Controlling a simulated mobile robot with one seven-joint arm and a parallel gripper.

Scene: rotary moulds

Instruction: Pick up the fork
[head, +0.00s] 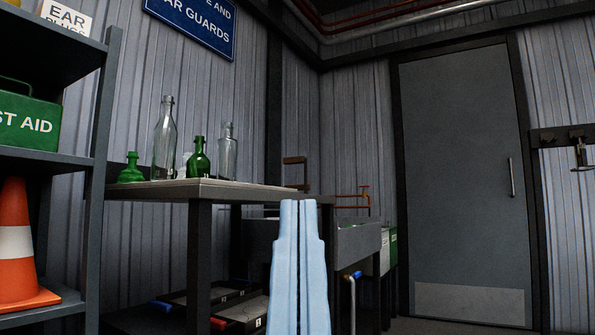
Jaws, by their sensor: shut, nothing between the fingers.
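I cannot make out a fork in the head view. My gripper (298,206) is light blue and points up at the bottom centre. Its two long fingers are shut together with nothing between them. It stands in front of the right end of a dark-legged table (262,192) with a pale top. I see the table top nearly edge-on, so small flat things on it may be hidden. My gripper also hides part of a grey bin or sink behind it.
On the table stand a tall clear bottle (164,140), a green bottle (199,158), another clear bottle (228,152) and a small green piece (131,168). A shelf (103,130) with an orange cone (19,245) is at left. A grey door (465,180) is at right.

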